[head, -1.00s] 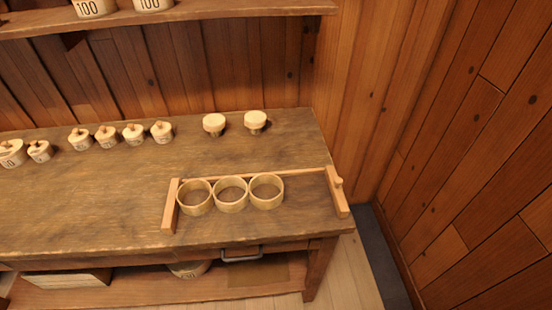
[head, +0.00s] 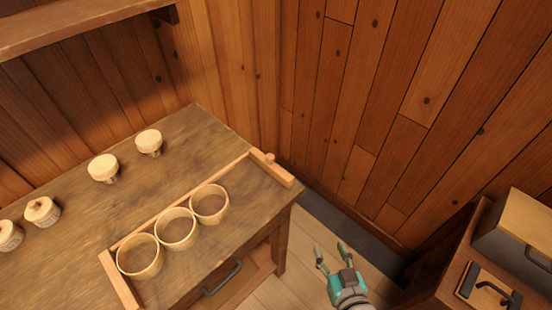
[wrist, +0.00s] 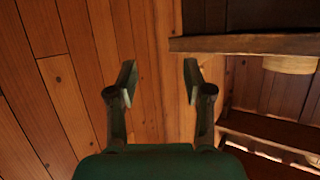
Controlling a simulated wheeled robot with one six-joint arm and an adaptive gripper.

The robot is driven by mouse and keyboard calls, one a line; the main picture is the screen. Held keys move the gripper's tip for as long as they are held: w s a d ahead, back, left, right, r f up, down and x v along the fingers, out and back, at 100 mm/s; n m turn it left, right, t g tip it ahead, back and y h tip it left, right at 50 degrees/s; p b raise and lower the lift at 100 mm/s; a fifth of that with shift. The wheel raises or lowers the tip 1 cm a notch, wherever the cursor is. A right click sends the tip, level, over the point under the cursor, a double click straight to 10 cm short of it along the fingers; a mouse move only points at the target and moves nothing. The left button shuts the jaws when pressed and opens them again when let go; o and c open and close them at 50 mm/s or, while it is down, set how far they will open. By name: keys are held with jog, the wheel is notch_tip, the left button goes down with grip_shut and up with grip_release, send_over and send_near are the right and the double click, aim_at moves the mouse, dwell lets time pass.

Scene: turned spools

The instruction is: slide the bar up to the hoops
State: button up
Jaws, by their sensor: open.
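Three pale wooden hoops stand in a touching row on the workbench (head: 75,230): a left hoop (head: 140,272), a middle hoop (head: 176,243) and a right hoop (head: 209,218). The left hoop lies close against a fixed end block (head: 121,282). A thin rail (head: 180,203) runs behind the hoops. The short bar (head: 280,176) with a small knob crosses the rail's far right end, with a clear gap between it and the right hoop. My gripper (head: 331,252) is open and empty, off the bench's right side. The wrist view shows its spread fingers (wrist: 160,82).
Two round-topped spools (head: 103,168) stand at the back of the bench, with others at left. A plank wall rises behind and to the right. A wooden cabinet (head: 450,290) with a box stands at lower right.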

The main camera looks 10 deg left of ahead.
jog(key=w+a+r+n+y, duration=0.2)
jog(key=w+a+r, duration=0.3)
jog(key=w, duration=0.3)
jog(key=n+g+y, duration=0.2)
send_near(270, 157)
jog(key=shift+h, duration=0.3)
jog(key=x, duration=0.8)
jog(key=shift+a+r, duration=0.1)
jog(key=shift+a, duration=0.05)
grip_shut()
